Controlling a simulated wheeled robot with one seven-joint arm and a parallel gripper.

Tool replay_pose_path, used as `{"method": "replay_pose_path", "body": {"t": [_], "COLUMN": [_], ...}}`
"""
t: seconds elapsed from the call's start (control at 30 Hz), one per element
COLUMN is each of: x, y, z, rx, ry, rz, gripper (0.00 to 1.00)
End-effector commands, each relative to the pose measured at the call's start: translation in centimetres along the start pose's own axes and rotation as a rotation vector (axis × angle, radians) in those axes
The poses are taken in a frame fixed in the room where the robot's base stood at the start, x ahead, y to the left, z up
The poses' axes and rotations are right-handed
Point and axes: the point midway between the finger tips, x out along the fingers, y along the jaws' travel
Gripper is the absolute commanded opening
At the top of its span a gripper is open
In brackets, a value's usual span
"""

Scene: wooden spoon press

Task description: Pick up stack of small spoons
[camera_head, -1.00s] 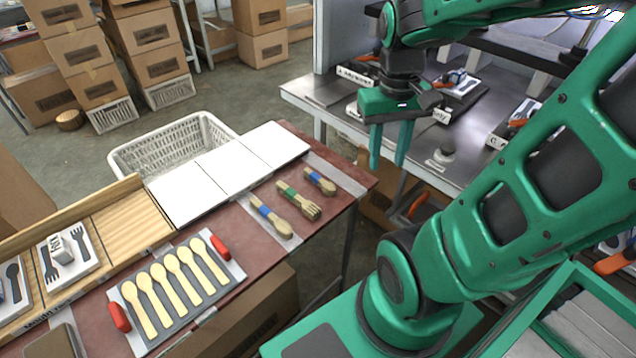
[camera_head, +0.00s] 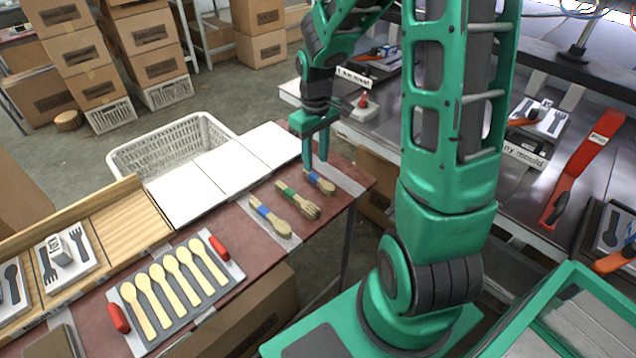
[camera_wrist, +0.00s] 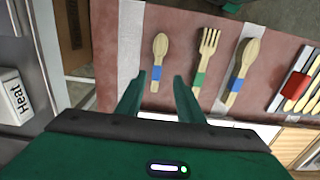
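The stack of small spoons (camera_head: 321,183), wooden with a blue band, lies at the right end of the red-brown table. In the wrist view the small spoons (camera_wrist: 159,52) lie just beyond the fingertips, roughly in line with the gap between them. My gripper (camera_head: 315,163) points down over this stack, close to the band. In the wrist view my gripper (camera_wrist: 157,82) has its two fingers apart with nothing held between them. In the head view the fingers hide part of the spoons.
Beside the small spoons lie a green-banded fork stack (camera_head: 297,201) and a larger blue-banded spoon stack (camera_head: 270,218). White panels (camera_head: 232,168) lie behind them. A tray of several spoons (camera_head: 172,285) with red handles sits at the front left. A white basket (camera_head: 165,143) stands behind the table.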

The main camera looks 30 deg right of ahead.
Motion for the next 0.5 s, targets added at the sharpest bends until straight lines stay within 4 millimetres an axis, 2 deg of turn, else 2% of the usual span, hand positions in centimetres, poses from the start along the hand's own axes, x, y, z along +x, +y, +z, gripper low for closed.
{"method": "replay_pose_path", "body": {"t": [0.1,0.33,0.5], "x": [1.3,2.7,5.1], "y": [0.0,0.2,0.6], "z": [0.1,0.1,0.0], "rx": [0.001,0.001,0.001], "ry": [-0.002,-0.002,-0.004], "rz": [0.0,0.0,-0.002], "gripper": [0.34,0.34,0.34]}}
